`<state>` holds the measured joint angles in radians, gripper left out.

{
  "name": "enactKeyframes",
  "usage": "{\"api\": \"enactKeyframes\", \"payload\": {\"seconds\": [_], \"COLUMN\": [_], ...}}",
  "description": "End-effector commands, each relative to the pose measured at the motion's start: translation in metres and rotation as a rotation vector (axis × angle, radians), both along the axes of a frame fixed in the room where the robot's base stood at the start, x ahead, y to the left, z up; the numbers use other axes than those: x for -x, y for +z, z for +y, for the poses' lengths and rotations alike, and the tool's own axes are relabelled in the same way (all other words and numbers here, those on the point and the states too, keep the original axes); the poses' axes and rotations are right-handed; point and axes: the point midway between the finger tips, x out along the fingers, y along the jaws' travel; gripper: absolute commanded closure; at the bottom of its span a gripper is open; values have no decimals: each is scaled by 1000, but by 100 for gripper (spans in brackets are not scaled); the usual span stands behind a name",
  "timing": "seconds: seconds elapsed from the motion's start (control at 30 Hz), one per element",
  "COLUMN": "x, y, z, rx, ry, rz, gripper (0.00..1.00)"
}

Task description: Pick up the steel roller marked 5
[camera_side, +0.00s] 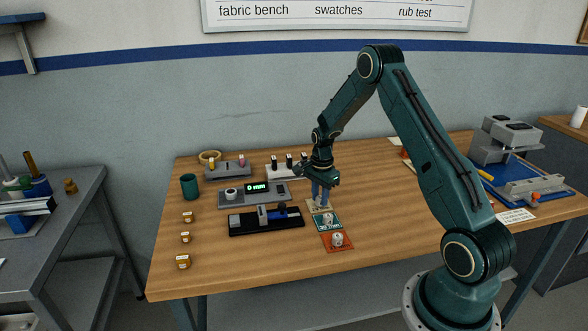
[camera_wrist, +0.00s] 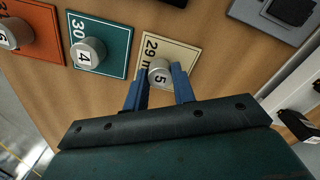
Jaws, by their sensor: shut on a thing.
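The steel roller marked 5 (camera_wrist: 159,74) is between the blue fingers of my gripper (camera_wrist: 160,92) in the wrist view. It is over the cream card (camera_wrist: 181,58) printed "29"; whether it touches the card I cannot tell. In the side view my gripper (camera_side: 320,200) points down over the cream card (camera_side: 312,204), and the roller is hidden by the fingers. The roller marked 4 (camera_wrist: 88,53) stands on the teal card (camera_wrist: 114,71). The roller marked 6 (camera_wrist: 16,33) stands on the orange card (camera_wrist: 46,47).
Left of my gripper stand a black fixture (camera_side: 266,222) and a grey gauge with a lit display (camera_side: 232,198). A white rack with black pieces (camera_side: 278,171) is close behind. Several small jars line the left side. The front of the wooden table (camera_side: 235,275) is clear.

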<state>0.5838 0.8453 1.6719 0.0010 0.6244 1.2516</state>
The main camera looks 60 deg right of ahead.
Motion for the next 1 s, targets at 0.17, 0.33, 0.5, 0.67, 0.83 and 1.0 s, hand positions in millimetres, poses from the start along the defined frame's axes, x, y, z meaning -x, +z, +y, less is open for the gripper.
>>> {"api": "enactKeyframes", "payload": {"seconds": [0.17,0.33,0.5,0.67,0.83,1.0], "x": [-1,-1,-1,-1,-1,0], "y": [17,44,79,115,149,175], "z": [0,-1,0,0,0,0], "rx": [2,2,4,3,2,1], "ry": [0,0,0,0,0,0], "rz": [-3,-5,-5,-6,-5,-3], "gripper": [100,100,100,100,100,100]}}
